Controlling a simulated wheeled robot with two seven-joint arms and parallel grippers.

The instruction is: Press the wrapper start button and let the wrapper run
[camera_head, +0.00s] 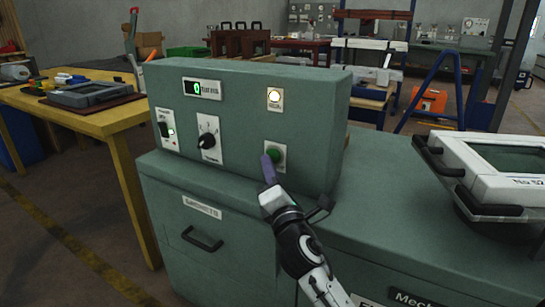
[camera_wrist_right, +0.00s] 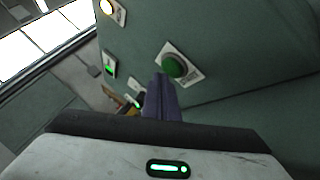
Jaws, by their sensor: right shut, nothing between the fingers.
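The green start button (camera_head: 280,153) sits on a pale plate on the front of the green control box (camera_head: 240,115). It also shows in the right wrist view (camera_wrist_right: 175,65), round and raised from its plate. My right gripper (camera_head: 268,167) is shut and empty, its purple fingertips at the lower left of the button. In the right wrist view the fingertips (camera_wrist_right: 161,84) end just below the button; I cannot tell whether they touch it or its plate. A lamp (camera_head: 274,95) above the button glows, and a display (camera_head: 198,88) shows a green 0. My left gripper is out of view.
A rotary knob (camera_head: 208,141) and a lit power switch (camera_head: 165,125) are left of the button. A yellow table (camera_head: 100,120) is at left.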

